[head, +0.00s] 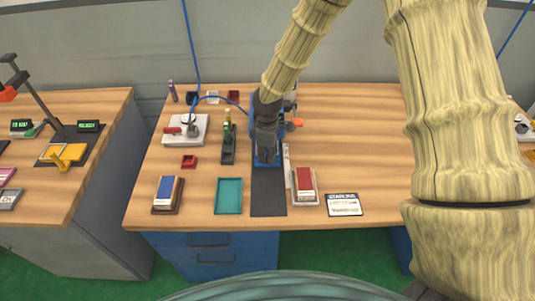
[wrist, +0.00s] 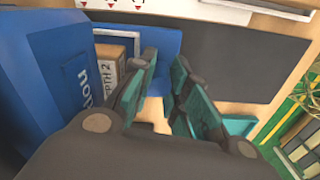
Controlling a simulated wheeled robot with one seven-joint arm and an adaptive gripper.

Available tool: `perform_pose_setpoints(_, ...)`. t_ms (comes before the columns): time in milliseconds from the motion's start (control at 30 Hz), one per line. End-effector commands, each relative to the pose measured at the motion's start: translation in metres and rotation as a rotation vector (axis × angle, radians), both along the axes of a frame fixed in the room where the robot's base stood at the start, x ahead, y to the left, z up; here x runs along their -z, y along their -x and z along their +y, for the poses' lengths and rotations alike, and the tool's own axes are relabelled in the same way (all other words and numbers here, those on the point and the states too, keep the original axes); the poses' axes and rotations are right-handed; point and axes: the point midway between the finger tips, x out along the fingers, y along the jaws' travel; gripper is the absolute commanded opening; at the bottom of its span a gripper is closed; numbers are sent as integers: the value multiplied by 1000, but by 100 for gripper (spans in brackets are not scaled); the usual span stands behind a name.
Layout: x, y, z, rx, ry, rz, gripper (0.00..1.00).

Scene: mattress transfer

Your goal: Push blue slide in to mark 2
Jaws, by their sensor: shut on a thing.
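The blue slide (head: 266,163) is at the front foot of a blue device, partly hidden under my gripper (head: 265,150). In the wrist view, the blue slide (wrist: 160,35) shows beyond and between the teal-padded fingers of my gripper (wrist: 166,68). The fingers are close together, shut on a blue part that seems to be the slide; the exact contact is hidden. A white strip with red triangle marks (wrist: 135,5) runs beside the slide; its numbers are not readable, so I cannot tell which mark the slide is at. The strip also shows in the head view (head: 286,165).
The blue device body (wrist: 40,75) rises close beside my gripper, with a brown block labelled "DEPTH 2" (wrist: 110,60) in it. A dark mat (head: 268,200) lies clear in front. A teal tray (head: 229,197) is left; a red-topped block (head: 304,182) is right.

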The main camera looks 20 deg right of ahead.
Motion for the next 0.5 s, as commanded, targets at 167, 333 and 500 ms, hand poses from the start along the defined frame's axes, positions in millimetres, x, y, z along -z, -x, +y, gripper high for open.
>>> perform_pose_setpoints(167, 0, 12, 4, -2, 2, 2, 0)
perform_pose_setpoints(333, 0, 28, 8, -2, 1, 2, 0)
perform_pose_setpoints(500, 0, 29, 8, 0, 0, 1, 0)
